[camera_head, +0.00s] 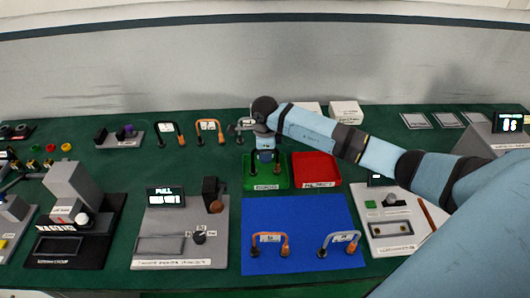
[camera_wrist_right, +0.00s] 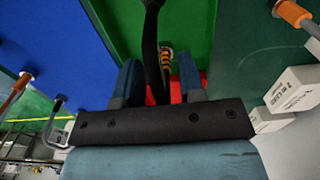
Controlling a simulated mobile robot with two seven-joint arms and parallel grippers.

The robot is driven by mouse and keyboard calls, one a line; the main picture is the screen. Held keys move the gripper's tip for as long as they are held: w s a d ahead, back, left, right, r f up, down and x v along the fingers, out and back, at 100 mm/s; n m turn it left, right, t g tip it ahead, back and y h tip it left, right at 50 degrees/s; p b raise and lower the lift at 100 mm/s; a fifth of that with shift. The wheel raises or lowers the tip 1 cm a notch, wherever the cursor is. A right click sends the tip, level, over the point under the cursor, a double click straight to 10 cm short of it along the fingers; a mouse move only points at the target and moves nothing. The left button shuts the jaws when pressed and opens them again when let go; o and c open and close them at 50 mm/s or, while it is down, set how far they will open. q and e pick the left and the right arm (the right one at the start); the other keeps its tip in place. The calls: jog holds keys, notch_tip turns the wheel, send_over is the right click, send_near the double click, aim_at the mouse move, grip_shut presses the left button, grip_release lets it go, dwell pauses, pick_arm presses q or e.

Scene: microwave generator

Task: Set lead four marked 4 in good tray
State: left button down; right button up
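The good tray is the green tray (camera_head: 249,184) at the middle of the table, with a label on its front. A dark arched lead (camera_head: 277,170) stands in it below my right gripper (camera_head: 265,146); its number cannot be read. In the right wrist view the black arch of the lead (camera_wrist_right: 152,40) runs between the two fingers of my right gripper (camera_wrist_right: 160,78). The fingers are apart, with a gap visible beside the lead. An orange and metal end (camera_wrist_right: 167,62) shows behind it. My left gripper is not in view.
A red tray (camera_head: 316,168) stands right of the green tray. Two leads, one orange (camera_head: 268,238) and one grey (camera_head: 340,238), stand on the blue mat (camera_head: 300,212) in front. Several more leads stand behind. My right arm crosses over the right side, above a white panel (camera_head: 400,232).

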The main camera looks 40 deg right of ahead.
notch_tip(320, 180, up, 12)
jog(key=shift+b, duration=1)
